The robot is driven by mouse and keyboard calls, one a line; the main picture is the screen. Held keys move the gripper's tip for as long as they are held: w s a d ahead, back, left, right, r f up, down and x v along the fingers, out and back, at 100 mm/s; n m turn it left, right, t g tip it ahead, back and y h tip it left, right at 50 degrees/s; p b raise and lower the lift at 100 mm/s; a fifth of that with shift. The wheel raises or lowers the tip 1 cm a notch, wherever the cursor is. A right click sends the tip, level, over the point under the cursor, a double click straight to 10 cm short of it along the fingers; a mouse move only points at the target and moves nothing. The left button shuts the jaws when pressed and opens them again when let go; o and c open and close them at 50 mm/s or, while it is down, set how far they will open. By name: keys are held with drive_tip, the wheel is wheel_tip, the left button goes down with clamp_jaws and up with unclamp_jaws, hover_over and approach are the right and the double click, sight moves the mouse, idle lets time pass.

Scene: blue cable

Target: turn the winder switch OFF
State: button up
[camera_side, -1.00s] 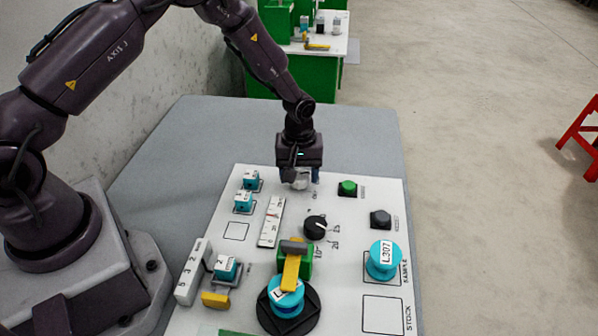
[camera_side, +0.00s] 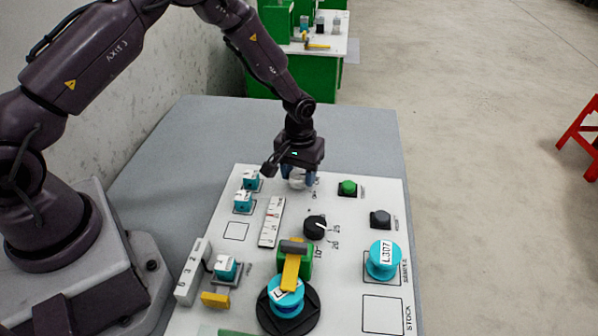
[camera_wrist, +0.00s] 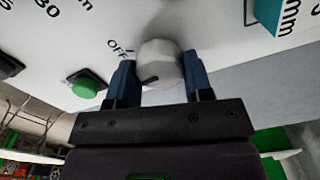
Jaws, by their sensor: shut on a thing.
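The winder switch (camera_wrist: 158,60) is a pale round knob on the white panel, with a short dark mark on its lower edge in the wrist view. The word OFF is printed beside it, to its upper left there. My gripper (camera_wrist: 160,76) is shut on the knob, one blue finger on each side. In the side view my gripper (camera_side: 298,178) is at the panel's far edge, and the pale switch (camera_side: 297,184) shows partly between the fingers. The knob's other labels are hidden or too small to read.
A black dial (camera_side: 315,227) is nearer the camera. Teal blocks (camera_side: 250,180) stand to the left. A teal spool (camera_side: 384,260) sits at the right.

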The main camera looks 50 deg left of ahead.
sight(299, 174)
drive_tip(key=m, duration=0.3)
drive_tip(key=shift+m, duration=2.1)
drive_tip(key=o, duration=0.9)
wheel_tip(299, 174, up, 13)
